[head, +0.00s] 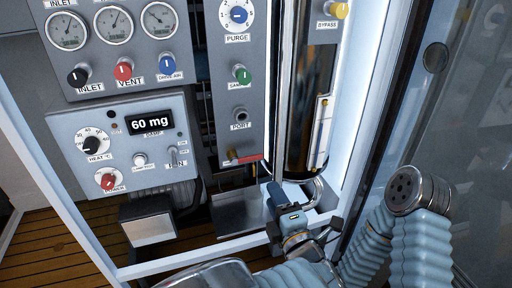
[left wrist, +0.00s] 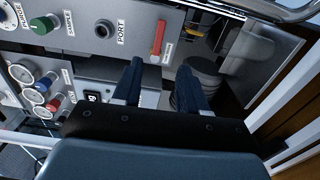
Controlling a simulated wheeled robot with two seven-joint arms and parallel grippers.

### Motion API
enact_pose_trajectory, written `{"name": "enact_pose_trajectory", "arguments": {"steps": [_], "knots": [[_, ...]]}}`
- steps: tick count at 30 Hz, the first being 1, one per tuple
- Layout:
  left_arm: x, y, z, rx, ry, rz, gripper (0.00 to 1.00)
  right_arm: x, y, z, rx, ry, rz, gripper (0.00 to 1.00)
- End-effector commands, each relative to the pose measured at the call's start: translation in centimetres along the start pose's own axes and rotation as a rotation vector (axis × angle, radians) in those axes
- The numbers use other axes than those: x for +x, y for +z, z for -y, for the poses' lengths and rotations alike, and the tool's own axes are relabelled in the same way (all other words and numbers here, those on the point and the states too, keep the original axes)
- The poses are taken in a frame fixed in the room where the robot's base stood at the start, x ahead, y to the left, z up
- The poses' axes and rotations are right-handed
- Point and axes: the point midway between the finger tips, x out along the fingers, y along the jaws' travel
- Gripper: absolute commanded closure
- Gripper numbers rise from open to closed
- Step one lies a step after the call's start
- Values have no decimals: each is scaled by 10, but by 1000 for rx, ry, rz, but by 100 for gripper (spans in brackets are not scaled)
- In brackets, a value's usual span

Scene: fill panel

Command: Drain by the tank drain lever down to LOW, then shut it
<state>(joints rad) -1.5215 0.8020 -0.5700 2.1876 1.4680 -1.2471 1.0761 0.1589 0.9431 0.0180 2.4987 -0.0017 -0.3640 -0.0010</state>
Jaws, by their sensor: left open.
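A red lever (head: 248,159) lies roughly level at the foot of the grey valve panel, below the PORT fitting, with a brass piece at its left end. It shows upright in the left wrist view (left wrist: 158,38); its small label is unreadable. The tall glass tank (head: 312,80) stands to its right with dark contents. A narrow white gauge strip (head: 321,132) is on it; its marks, including LOW, are unreadable. My left gripper (head: 276,193) is below and right of the lever, apart from it. Its blue fingers (left wrist: 159,68) are open and empty, with the lever beyond the gap. My right gripper is not seen.
A metal tray (head: 240,212) sits under the panel. The heater box (head: 120,140) reading 60 mg is to the left, with gauges and knobs above. A green knob (head: 241,74) and the PORT fitting (head: 239,114) are above the lever. The white cabinet frame (head: 355,110) borders the right.

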Motion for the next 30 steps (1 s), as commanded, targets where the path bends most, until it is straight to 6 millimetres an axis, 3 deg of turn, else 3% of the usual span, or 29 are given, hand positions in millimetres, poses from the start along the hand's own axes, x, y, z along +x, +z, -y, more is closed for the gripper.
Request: {"name": "enact_pose_trajectory", "arguments": {"steps": [5, 15, 19, 24, 30], "knots": [[19, -1, -1, 22, 7, -5, 57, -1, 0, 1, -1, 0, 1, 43], [96, -1, -2, 20, 6, -4, 57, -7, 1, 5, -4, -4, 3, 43], [118, -1, -2, 19, 6, -3, 57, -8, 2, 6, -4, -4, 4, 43], [134, 0, -1, 19, 5, -1, 57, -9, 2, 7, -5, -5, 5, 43], [137, 0, -1, 18, 4, 0, 57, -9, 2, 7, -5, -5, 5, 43]]}}
